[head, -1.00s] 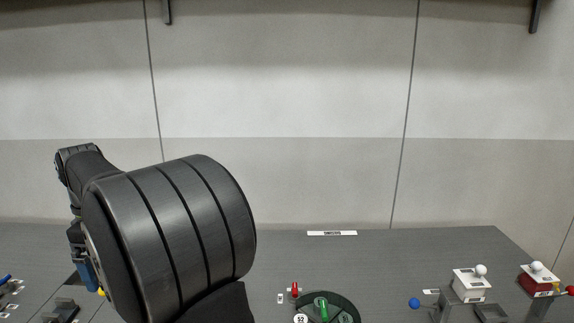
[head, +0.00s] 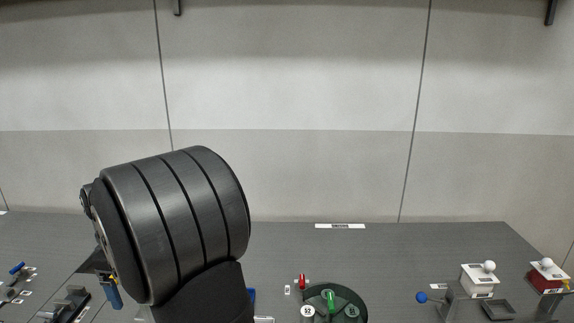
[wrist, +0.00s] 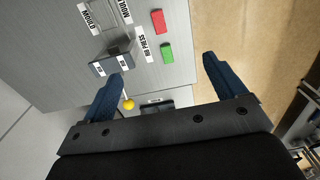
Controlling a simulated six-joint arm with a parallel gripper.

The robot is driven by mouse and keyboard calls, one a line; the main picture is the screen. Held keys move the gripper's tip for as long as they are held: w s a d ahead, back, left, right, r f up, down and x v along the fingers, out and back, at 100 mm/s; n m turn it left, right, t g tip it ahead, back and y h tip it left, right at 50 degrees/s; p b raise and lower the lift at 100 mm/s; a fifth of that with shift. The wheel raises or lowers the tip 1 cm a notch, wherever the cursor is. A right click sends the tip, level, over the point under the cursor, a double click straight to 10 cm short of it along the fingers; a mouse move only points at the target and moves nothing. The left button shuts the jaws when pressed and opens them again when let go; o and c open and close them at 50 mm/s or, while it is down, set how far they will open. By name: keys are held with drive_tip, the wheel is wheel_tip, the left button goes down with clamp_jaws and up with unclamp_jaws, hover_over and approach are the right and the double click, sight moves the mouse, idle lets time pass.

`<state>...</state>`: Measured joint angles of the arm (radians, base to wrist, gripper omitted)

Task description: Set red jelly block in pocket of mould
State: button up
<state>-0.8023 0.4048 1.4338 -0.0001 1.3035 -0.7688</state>
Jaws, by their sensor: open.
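The red jelly block (wrist: 157,21) lies on the grey bench top in the wrist view, near the bench's edge. A green block (wrist: 166,52) lies just below it in the picture. A pale-outlined frame (wrist: 104,16) sits between two labels that appear to read MOULD; I cannot make out its pockets. My gripper (wrist: 163,68) is open and empty, its two blue fingers spread wide. The green block shows between the fingertips and the red block beyond them. In the head view one blue finger (head: 113,293) shows at lower left, and my arm hides much of the bench there.
A dark grey fixture (wrist: 113,62) and a yellow ball (wrist: 128,104) show near the left finger. Tan floor (wrist: 240,30) lies beyond the bench edge. In the head view, a green round tray (head: 345,302) and white and red lever boxes (head: 478,280) stand to the right.

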drive_tip(key=c, duration=0.7)
wheel_tip(320, 180, down, 17)
drive_tip(key=shift+s+r, duration=0.1)
drive_tip(key=shift+s, duration=0.05)
drive_tip(key=shift+w+f, duration=0.15)
drive_tip(key=shift+f, duration=1.3)
drive_tip(key=shift+w+f, duration=0.1)
drive_tip(key=shift+f, duration=1.3)
